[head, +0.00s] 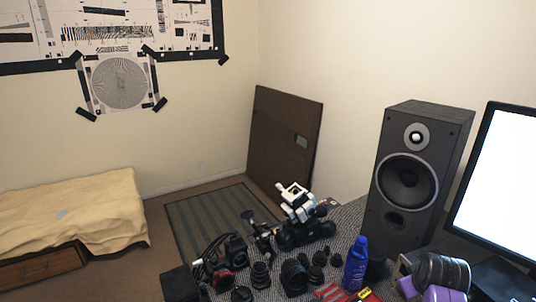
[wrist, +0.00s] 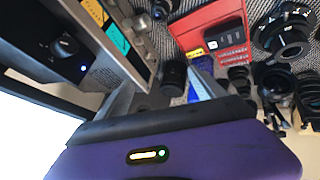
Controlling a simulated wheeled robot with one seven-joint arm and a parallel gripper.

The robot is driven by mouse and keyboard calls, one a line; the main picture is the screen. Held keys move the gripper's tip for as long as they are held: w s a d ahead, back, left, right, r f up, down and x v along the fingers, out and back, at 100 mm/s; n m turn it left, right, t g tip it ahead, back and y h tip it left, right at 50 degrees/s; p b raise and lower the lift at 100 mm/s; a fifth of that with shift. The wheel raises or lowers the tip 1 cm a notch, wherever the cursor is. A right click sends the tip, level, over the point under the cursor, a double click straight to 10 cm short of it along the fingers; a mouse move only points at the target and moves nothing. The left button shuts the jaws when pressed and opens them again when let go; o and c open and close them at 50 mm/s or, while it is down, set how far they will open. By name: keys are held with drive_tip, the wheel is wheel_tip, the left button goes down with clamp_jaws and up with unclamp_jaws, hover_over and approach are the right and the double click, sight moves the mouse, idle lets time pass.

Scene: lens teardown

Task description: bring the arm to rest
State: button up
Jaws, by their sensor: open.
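My gripper (wrist: 165,88) shows in the wrist view, with its purple housing across the bottom and two grey fingers reaching up from it. The fingers stand apart, and I see nothing held between them. Beyond them, a small dark cylinder, like a lens part, stands on the grey speckled table top. In the head view, purple and grey parts of my arm show at the bottom right, in front of the monitor. The fingertips cannot be made out there.
A blue spray can (head: 356,265) stands near a red tool case (wrist: 208,28). Several black lenses and camera parts crowd the table to its left. A tall speaker (head: 412,170) and a bright monitor (head: 502,190) stand at the right. Open floor lies beyond the table at left.

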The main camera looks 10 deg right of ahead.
drive_tip(key=s+a+r+t+y+b, duration=0.2)
drive_tip(key=s+a+r+t, duration=0.3)
drive_tip(key=s+a, duration=0.95)
drive_tip(key=s+a+r+t+y+b, duration=0.1)
drive_tip(key=s+a+r+t+b, duration=0.15)
drive_tip(key=s+a+t, duration=0.85)
drive_tip(key=s+a+f+g, duration=0.1)
drive_tip(key=s+g, duration=0.2)
drive_tip(key=s, duration=0.4)
drive_tip(key=s+a+f+g+y+b, duration=0.1)
drive_tip(key=s+a+f+g, duration=0.1)
drive_tip(key=s+g, duration=0.2)
drive_tip(key=s, duration=0.3)
drive_tip(key=shift+s+a+f+b, duration=0.2)
drive_tip(key=shift+a+b, duration=0.05)
drive_tip(key=shift+b, duration=0.05)
